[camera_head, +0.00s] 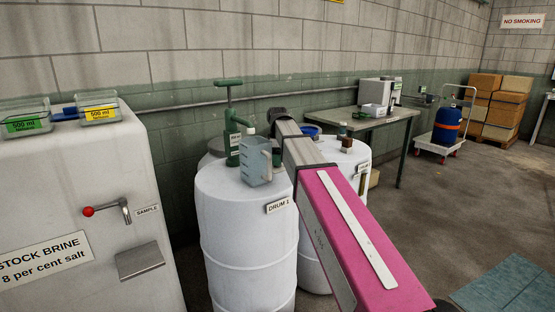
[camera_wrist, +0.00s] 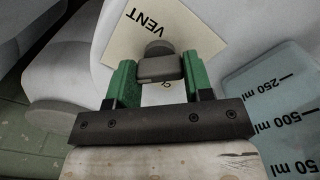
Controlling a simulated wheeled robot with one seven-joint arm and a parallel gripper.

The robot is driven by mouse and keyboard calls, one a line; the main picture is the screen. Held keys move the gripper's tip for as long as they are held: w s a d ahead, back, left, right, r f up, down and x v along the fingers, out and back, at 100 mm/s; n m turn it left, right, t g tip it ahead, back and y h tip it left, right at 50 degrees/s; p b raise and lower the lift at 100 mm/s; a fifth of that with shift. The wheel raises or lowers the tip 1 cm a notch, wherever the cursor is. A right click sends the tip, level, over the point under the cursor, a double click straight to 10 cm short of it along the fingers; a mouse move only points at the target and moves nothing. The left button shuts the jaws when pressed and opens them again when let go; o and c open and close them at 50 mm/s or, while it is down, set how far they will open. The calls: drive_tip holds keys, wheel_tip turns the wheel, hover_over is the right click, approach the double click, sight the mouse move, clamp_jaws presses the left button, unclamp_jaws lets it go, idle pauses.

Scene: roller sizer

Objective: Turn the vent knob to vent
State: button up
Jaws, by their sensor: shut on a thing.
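The vent knob (camera_wrist: 158,65) is a small grey-brown knob with a rounded top and a flat bar, in the middle of the wrist view. It stands in front of a cream plate (camera_wrist: 135,25) printed VENT, which appears inverted there. More lettering on the plate is mostly hidden behind the knob and a finger. My gripper (camera_wrist: 160,76) has its green fingers on either side of the knob, shut on its bar. In the head view my pink arm reaches between the white drums, and the knob and my fingertips are hidden.
A clear blue measuring jug (camera_head: 256,162) stands on the white drum labelled DRUM 1 (camera_head: 245,225), close to my arm. It also shows beside my gripper in the wrist view (camera_wrist: 270,100). A green hand pump (camera_head: 231,120) rises behind it. A white brine tank (camera_head: 80,200) stands left.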

drive_tip(key=m, duration=0.4)
drive_tip(key=shift+m, duration=2.5)
drive_tip(key=o, duration=0.9)
drive_tip(key=shift+r, duration=0.15)
wheel_tip(320, 180, up, 11)
drive_tip(key=shift+f, duration=0.2)
